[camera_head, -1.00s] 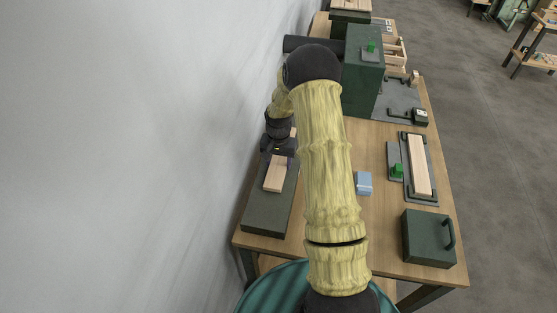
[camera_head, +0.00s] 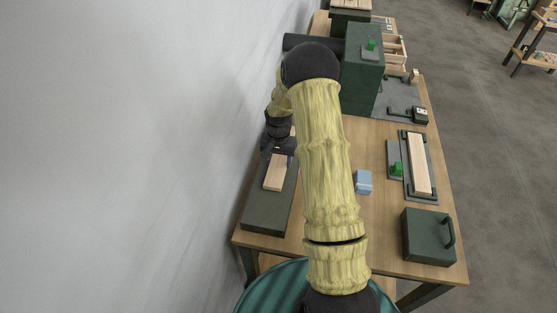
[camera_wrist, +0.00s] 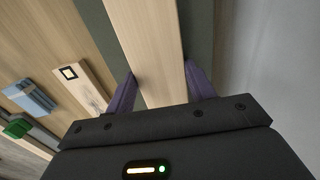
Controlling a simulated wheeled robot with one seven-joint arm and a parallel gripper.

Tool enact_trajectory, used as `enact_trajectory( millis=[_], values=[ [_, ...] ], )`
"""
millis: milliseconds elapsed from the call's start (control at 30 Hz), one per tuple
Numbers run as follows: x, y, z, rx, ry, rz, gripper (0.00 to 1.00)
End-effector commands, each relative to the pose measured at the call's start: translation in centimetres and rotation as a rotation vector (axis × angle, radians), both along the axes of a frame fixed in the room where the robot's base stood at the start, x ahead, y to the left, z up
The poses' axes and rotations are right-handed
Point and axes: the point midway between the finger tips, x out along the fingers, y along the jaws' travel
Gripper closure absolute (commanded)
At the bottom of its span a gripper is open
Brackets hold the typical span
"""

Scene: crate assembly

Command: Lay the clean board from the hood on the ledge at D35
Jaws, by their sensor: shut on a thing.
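A pale wooden board (camera_head: 275,173) is over the dark grey-green ledge (camera_head: 266,214) along the wall. It runs roughly lengthwise with the ledge. My gripper (camera_head: 279,154) is at the board's far end, partly hidden by my arm. In the wrist view, the purple fingers of my gripper (camera_wrist: 160,88) are shut on the two sides of the board (camera_wrist: 150,40). Strips of the ledge (camera_wrist: 199,32) show on both sides of it. I cannot tell whether the board touches the ledge. No D35 mark is readable.
A tall green box (camera_head: 361,80) stands farther back on the table. The wall (camera_head: 150,150) is close on the left.

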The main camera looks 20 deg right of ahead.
Motion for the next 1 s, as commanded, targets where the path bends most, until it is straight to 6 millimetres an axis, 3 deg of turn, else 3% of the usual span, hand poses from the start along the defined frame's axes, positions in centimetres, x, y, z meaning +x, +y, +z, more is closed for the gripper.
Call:
enact_trajectory(
  millis=[967,1000],
  values=[
    [0.01,0.01,-0.43,0.000,0.000,-0.001,0.72],
    [0.01,0.07,-0.43,0.000,0.000,0.000,0.44]
  ],
)
